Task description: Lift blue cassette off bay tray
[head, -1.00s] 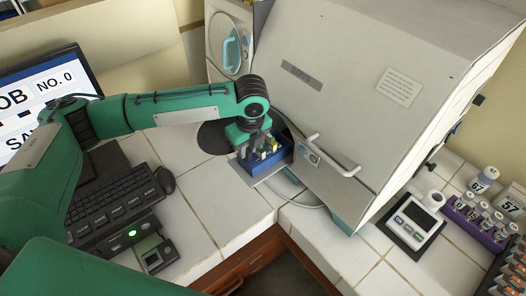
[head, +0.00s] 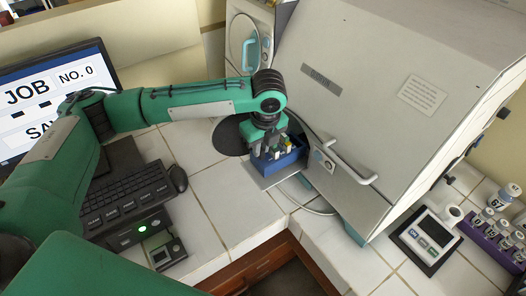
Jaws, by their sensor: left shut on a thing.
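The blue cassette (head: 283,163) is a small open box holding several vials with pale and yellow caps. It sits at or just above the flat grey bay tray (head: 266,181), beside the front of the large grey cabinet. I cannot tell whether a gap lies between them. My left gripper (head: 268,143) points down from above and is shut on the cassette at its left side. Its fingertips are partly hidden among the vials. My right gripper is not in view.
The incubator cabinet (head: 385,95) with its bar handle (head: 350,165) stands close to the right. A keyboard (head: 128,190) and mouse (head: 178,179) lie to the left. A meter (head: 427,235) and a purple vial rack (head: 490,240) are at far right.

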